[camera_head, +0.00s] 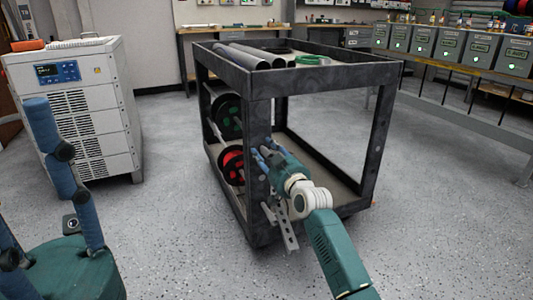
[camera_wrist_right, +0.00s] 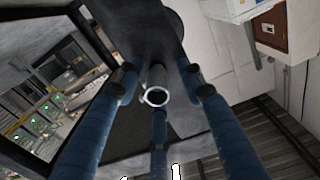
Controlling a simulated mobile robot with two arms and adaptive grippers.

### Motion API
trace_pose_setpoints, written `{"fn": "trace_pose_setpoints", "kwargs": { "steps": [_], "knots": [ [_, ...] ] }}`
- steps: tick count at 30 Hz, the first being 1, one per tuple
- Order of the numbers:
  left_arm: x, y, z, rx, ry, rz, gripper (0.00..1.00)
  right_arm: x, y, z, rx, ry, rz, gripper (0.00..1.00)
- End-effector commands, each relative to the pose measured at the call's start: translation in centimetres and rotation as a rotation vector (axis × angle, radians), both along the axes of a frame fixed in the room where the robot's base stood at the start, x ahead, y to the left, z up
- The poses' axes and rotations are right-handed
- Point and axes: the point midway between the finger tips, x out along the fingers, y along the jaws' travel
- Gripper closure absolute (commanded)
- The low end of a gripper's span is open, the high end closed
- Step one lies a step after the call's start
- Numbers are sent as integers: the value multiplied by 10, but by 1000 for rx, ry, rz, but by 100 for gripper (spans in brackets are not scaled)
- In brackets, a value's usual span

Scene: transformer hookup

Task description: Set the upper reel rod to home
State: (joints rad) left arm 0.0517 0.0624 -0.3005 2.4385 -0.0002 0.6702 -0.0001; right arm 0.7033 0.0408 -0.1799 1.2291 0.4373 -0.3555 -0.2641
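The dark cart (camera_head: 322,82) holds an upper reel (camera_head: 228,117) with green on it and a lower reel (camera_head: 231,160) with red on it, both on its left side. My right gripper (camera_head: 264,152) is at the cart's near corner post, its fingers pointing at the post. In the right wrist view, its blue fingers are spread around the round hollow end of a rod (camera_wrist_right: 156,96), without clear contact. I cannot tell which reel's rod this is; the post hides part of the reels. My left gripper (camera_head: 62,150) is at the lower left, fingers spread and empty.
Grey pipes (camera_head: 245,57) and a green coil (camera_head: 312,60) lie on the cart's top. A white cabinet (camera_head: 80,100) stands at the left. A bench with several grey boxes (camera_head: 450,48) runs along the right. The floor (camera_head: 420,230) on the right is clear.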

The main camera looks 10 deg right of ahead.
Motion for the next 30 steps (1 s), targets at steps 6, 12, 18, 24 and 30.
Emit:
{"fn": "trace_pose_setpoints", "kwargs": {
  "steps": [6, 12, 18, 24, 30],
  "knots": [
    [0, 0, 1, -1, -1, 1, 60, -12, -3, -2, 1, 1, 1, 62],
    [0, 0, 0, -1, -1, 0, 60, -48, -13, -2, 0, 1, 0, 62],
    [0, 0, 0, -1, -1, 0, 60, -87, -23, -2, -1, 1, 0, 62],
    [0, 0, 0, 0, -1, 0, 60, -111, -29, -1, 0, 0, 1, 62],
    [0, 0, 0, 0, -1, 0, 60, -116, -30, 0, 0, 0, 1, 62]
  ]
}}
